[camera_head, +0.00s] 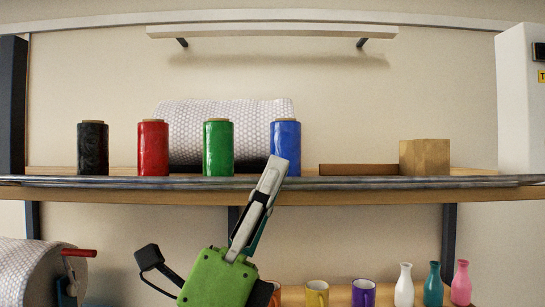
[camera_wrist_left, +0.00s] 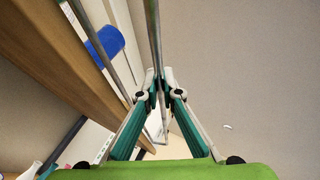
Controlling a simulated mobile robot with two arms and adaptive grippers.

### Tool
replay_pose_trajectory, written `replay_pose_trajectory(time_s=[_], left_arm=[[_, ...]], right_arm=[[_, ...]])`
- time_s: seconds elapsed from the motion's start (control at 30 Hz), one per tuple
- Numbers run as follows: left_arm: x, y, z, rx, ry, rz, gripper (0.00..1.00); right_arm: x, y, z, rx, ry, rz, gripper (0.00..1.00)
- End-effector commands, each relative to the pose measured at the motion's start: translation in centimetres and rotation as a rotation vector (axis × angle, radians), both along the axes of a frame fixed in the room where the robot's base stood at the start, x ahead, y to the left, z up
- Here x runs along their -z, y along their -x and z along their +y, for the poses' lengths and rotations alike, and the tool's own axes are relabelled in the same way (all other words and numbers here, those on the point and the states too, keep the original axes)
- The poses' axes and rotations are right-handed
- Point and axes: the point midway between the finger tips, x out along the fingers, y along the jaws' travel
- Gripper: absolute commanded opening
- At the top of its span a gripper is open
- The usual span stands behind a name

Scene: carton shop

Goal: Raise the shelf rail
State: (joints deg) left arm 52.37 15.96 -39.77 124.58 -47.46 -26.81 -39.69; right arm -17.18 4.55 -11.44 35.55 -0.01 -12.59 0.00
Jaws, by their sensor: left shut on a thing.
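The shelf rail (camera_head: 400,183) is a long thin grey metal bar running level across the front of the upper wooden shelf. My left gripper (camera_head: 273,172) reaches up from below and is shut on the rail near its middle, just in front of the blue roll. In the left wrist view the rail (camera_wrist_left: 153,30) runs from the top edge down to between the closed fingertips (camera_wrist_left: 158,80). A second thin bar or strip shows there along the shelf. My right gripper is not in view.
Black (camera_head: 92,148), red (camera_head: 153,148), green (camera_head: 218,148) and blue (camera_head: 285,140) rolls stand on the upper shelf (camera_head: 380,196), with a wooden block (camera_head: 425,157) at right. Mugs and vases (camera_head: 433,285) stand lower right. A bubble-wrap roll (camera_head: 25,275) is lower left.

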Motion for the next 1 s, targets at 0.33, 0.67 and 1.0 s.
replay_pose_trajectory(time_s=[0.33,0.67,1.0], left_arm=[[-1.9,-0.4,0.0,0.001,-0.002,0.261,0.0],[-2.6,-1.3,0.0,0.0,-0.001,0.482,0.0],[-2.8,-1.9,0.0,-0.001,0.001,0.576,0.0]], right_arm=[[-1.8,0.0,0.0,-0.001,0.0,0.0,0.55],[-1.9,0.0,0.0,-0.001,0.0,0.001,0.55],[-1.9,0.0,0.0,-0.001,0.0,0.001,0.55]])
